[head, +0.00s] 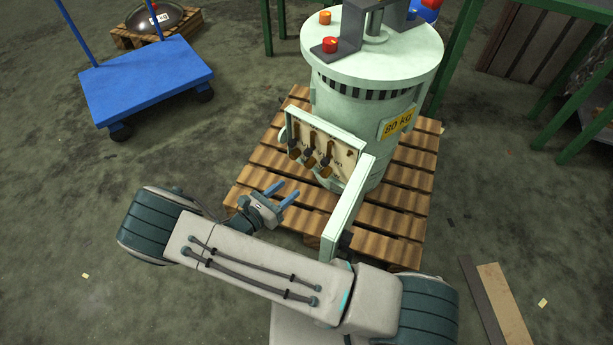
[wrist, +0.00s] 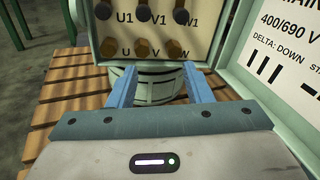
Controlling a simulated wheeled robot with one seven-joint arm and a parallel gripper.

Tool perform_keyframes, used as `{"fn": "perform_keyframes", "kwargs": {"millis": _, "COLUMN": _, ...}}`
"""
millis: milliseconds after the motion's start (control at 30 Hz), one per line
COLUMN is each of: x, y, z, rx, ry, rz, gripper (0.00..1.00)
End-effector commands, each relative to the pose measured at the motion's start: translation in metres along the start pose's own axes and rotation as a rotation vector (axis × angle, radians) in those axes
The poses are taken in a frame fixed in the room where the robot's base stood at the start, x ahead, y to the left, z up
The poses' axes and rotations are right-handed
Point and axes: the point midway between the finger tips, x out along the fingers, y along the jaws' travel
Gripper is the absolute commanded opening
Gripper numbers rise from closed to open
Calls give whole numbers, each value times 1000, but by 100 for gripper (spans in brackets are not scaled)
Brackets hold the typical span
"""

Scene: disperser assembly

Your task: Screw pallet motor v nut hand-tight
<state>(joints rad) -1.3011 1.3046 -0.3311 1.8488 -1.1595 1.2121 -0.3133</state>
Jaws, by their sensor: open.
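The pale green motor (head: 365,105) stands upright on a wooden pallet (head: 403,215), with its terminal box (head: 345,150) open. In the wrist view, the lower row on the cream terminal panel (wrist: 195,42) holds three brass hex nuts. The middle one, the V nut (wrist: 143,47), sits near the letter V. Dark terminals labelled U1, V1 (wrist: 143,13) and W1 form the row above. My gripper (head: 287,192) is open and empty, in front of and below the panel. In the wrist view its blue fingers (wrist: 159,75) are spread below the nuts, apart from them. How tightly the nut sits cannot be seen.
The box's open door (head: 347,207) stands out to the right of my gripper, with a label on its inner face (wrist: 285,45). A blue cart (head: 150,80) is at the back left. Green-framed tables (head: 575,100) are at the right. Planks (head: 500,300) lie on the floor.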

Motion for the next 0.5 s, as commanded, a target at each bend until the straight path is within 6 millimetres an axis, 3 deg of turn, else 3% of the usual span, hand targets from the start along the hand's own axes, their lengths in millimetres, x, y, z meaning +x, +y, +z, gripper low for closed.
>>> {"fn": "perform_keyframes", "kwargs": {"millis": 33, "x": -4, "y": 6, "z": -16, "rx": -31, "ry": -32, "rz": 36, "gripper": 45}}
{"fn": "perform_keyframes", "kwargs": {"millis": 100, "x": -8, "y": 12, "z": -26, "rx": -60, "ry": -62, "rz": 73, "gripper": 45}}
{"fn": "perform_keyframes", "kwargs": {"millis": 267, "x": -9, "y": 18, "z": -33, "rx": -88, "ry": -93, "rz": 109, "gripper": 45}}
{"fn": "perform_keyframes", "kwargs": {"millis": 500, "x": 26, "y": 21, "z": -31, "rx": -88, "ry": -95, "rz": 106, "gripper": 45}}
